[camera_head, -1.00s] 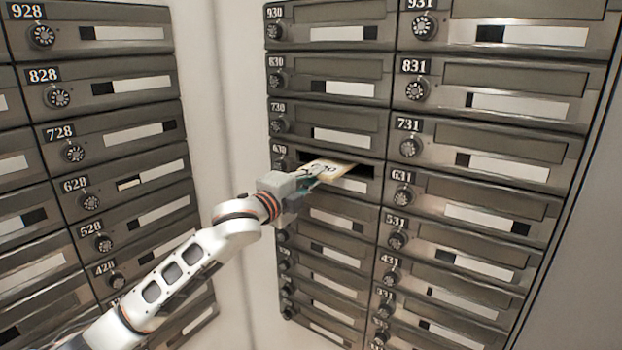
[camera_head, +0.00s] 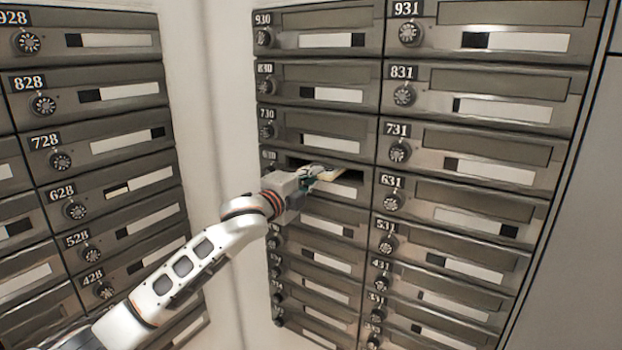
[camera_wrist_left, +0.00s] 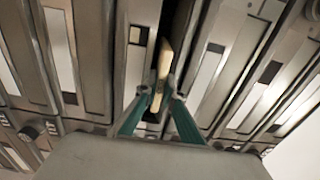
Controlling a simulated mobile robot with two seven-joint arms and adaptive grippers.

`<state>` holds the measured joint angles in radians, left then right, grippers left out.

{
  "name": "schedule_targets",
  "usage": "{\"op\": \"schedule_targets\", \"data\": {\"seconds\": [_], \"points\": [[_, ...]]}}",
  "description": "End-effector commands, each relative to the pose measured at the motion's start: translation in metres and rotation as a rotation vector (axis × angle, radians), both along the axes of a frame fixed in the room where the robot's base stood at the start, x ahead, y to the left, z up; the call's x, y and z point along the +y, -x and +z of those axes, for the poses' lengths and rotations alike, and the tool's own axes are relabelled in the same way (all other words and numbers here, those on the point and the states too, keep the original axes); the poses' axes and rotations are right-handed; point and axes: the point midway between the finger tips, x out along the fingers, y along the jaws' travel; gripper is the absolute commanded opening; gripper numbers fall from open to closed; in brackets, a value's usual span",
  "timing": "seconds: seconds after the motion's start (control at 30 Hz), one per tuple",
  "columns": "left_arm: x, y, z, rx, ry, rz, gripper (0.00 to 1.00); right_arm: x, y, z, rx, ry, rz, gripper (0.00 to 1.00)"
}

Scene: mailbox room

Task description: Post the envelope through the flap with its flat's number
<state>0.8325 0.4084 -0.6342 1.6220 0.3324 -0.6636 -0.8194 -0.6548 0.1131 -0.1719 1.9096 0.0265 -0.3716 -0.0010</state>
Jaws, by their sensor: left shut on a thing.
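The pale envelope (camera_head: 334,173) is held edge-forward by my left gripper (camera_head: 316,174). Its far part is inside the dark open slot of the box labelled 630 (camera_head: 268,155), and only a short strip shows outside. The number on it cannot be read now. In the left wrist view the envelope (camera_wrist_left: 164,62) shows as a thin tan strip between the two teal fingers (camera_wrist_left: 161,92), which are shut on it close to the slot. The flap's (camera_head: 296,163) exact tilt is hard to tell. My right gripper is not in view.
Box 730 (camera_head: 318,128) is just above and box 631 (camera_head: 450,200) is to the right. Another bank of numbered boxes (camera_head: 100,145) stands at the left, past a bare pale wall (camera_head: 207,100). Round dials (camera_head: 400,152) stick out from the box fronts.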

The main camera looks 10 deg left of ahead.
Motion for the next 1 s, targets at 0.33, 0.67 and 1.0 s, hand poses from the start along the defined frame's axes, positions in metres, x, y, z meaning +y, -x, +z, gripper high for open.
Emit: {"op": "schedule_targets", "data": {"seconds": [0.33,0.67,1.0], "points": [[-0.006,-0.015,0.001,-0.001,-0.001,0.0,0.0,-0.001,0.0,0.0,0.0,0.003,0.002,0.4],[-0.006,-0.015,0.0,0.001,0.0,0.0,0.28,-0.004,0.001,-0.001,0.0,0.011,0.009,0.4],[-0.006,-0.015,-0.001,0.002,-0.001,0.0,0.28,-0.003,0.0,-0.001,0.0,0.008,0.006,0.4]]}}
